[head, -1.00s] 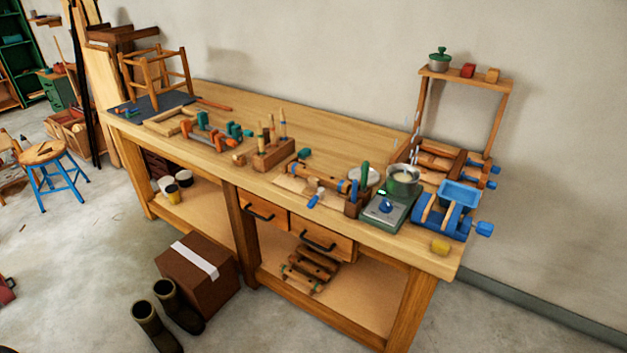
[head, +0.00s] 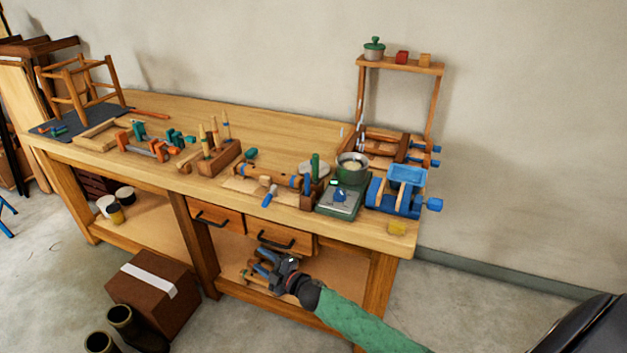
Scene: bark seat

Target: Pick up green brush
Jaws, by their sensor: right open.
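An upright green handle (head: 315,167), which looks like the green brush, stands at a small brown wooden holder (head: 307,200) near the front of the workbench (head: 250,113). Its lower end is hidden, so I cannot tell its bristles. A blue-handled tool stands close to its left. My right gripper (head: 262,264) comes in from the lower right on a green-sleeved arm. It is open and empty, in front of the bench and below the drawers, well below the green handle in the picture. My left gripper is not in view.
A green scale (head: 339,201) with a pot (head: 351,168) stands right of the holder. A blue-tipped brush (head: 269,196) lies left of the holder. Drawers (head: 287,237) sit below the benchtop.

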